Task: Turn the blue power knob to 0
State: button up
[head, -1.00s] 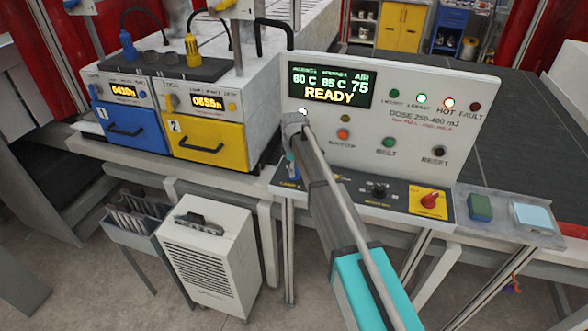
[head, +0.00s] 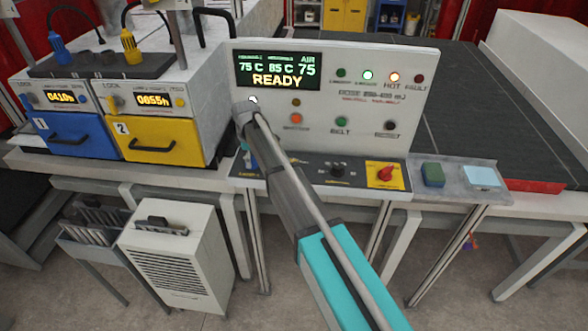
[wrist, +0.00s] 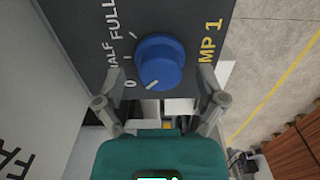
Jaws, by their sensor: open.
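The blue power knob (wrist: 160,62) sits on a dark panel with white 0, HALF and FULL marks along its left side. The yellow lettering at its right reads "MP 1", partly cut off. A small pale mark shows at the knob's lower edge, near the 0 side; its exact pointing is hard to tell. My gripper (wrist: 154,86) is open, one finger at the knob's lower left and the other at its right. Both fingers look apart from the knob. In the head view my arm mostly hides the knob and the gripper.
The white console (head: 400,60) reads READY and carries buttons and lamps. On the lower panel are a black knob (head: 338,171) and a red switch (head: 386,173) on yellow. A blue drawer (head: 75,133) and a yellow drawer (head: 160,139) stand left. A dehumidifier-like box (head: 165,280) is below.

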jog(key=shift+m, duration=0.4)
jog(key=m, duration=0.8)
jog(key=shift+m, duration=0.3)
jog(key=m, duration=0.8)
jog(key=shift+m, duration=0.4)
notch_tip(320, 180, up, 14)
jog(key=p, duration=1.4)
jog(key=s+d+f+b, duration=0.3)
jog(key=s+d, duration=0.1)
jog(key=d, duration=0.6)
jog(key=s+d+f+b, duration=0.4)
jog(key=s+d, duration=0.1)
jog(key=d, duration=0.4)
jog(key=s+d+f+b, duration=0.4)
jog(key=d, duration=0.6)
jog(key=shift+s+d+f, duration=0.25)
jog(key=shift+d, duration=0.05)
